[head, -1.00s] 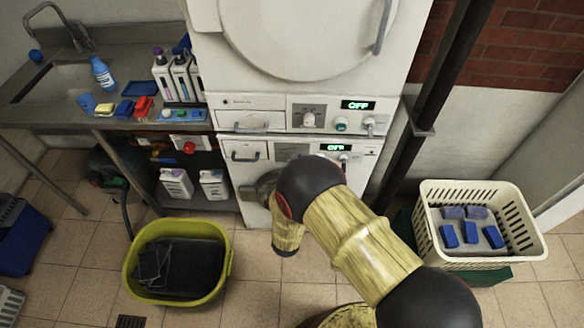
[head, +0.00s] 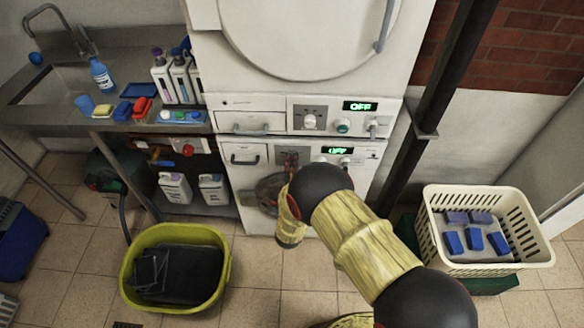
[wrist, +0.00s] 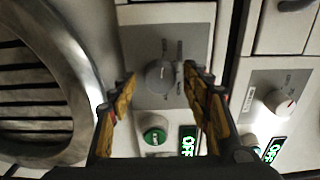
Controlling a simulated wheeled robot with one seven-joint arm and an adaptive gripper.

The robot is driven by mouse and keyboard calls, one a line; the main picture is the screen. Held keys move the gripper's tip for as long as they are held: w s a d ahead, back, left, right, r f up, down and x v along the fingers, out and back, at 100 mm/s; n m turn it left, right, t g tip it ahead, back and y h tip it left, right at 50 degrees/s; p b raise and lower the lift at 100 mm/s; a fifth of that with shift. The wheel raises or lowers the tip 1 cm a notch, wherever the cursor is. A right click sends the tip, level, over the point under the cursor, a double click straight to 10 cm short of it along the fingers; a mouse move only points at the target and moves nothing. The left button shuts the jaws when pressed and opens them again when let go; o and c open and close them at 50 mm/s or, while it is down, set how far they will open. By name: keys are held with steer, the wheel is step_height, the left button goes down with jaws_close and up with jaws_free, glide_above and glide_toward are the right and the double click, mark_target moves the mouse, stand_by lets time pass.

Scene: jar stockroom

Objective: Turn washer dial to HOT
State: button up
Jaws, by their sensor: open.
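The lower machine of the stack (head: 228,178) has a control panel with a lit OFF display (head: 337,150). In the wrist view its panel (wrist: 140,30) appears turned sideways, with a round grey dial (wrist: 160,76), a green button (wrist: 154,136) and an OFF display (wrist: 188,140). Small marks sit around the dial, too small to read. My gripper (wrist: 158,84) is open, with one finger on each side of the dial in the picture. I cannot tell whether the fingers touch it. In the head view my gripper (head: 290,160) is in front of the lower panel and hides its dial.
The upper machine (head: 270,103) has a similar panel with a pale dial (head: 310,121), also seen in the wrist view (wrist: 280,102). A yellow-green tub (head: 126,277) stands left, a cream basket (head: 543,235) right. A black pipe (head: 420,125) runs beside the machines.

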steer(key=shift+c, duration=0.4)
steer(key=c, duration=1.1)
steer(key=shift+m, duration=0.3)
steer(key=shift+f+m+b, duration=0.1)
steer(key=shift+m+b, duration=1.95)
steer(key=shift+m, duration=13.55)
